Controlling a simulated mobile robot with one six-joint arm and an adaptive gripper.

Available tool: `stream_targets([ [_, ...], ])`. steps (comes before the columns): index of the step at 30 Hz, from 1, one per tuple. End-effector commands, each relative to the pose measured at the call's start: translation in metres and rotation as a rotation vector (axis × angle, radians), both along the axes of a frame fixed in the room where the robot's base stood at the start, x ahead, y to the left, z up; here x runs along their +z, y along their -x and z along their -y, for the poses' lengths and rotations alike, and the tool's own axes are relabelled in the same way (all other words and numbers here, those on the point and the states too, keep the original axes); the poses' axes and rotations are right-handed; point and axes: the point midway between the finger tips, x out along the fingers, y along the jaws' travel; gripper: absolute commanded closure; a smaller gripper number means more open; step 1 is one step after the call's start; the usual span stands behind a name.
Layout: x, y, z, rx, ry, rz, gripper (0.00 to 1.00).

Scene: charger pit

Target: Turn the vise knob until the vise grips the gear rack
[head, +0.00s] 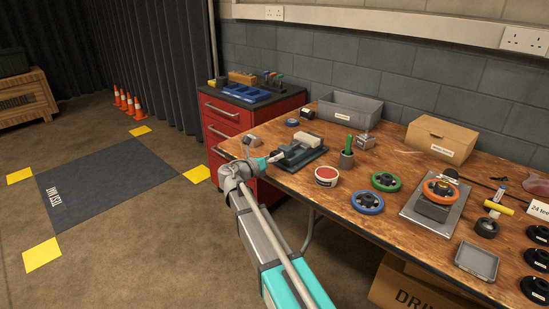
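The vise (311,141), dark blue-grey with lighter grey parts, sits on a dark base at the left end of the wooden workbench. My gripper (275,158) is at the vise's near left end, level with the bench edge. Its fingers are small in the picture, and I cannot tell whether they are open, shut or touching the vise. The knob cannot be made out; the gripper may cover it. I cannot clearly pick out the gear rack or see whether the jaws touch it.
A red tool cabinet (222,113) stands behind the bench's left end. The floor at left is open around a dark mat (110,185).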

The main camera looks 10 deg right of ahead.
Motion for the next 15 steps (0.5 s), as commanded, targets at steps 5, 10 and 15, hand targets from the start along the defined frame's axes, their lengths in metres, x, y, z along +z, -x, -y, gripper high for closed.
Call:
stream_targets([
  [5,0.0002,0.0003,0.0008,-0.002,0.001,0.000,0.86],
  [10,0.0003,0.0004,0.0005,-0.002,-0.002,0.003,0.86],
  [15,0.0006,0.0005,0.0011,-0.002,-0.017,0.026,0.86],
])
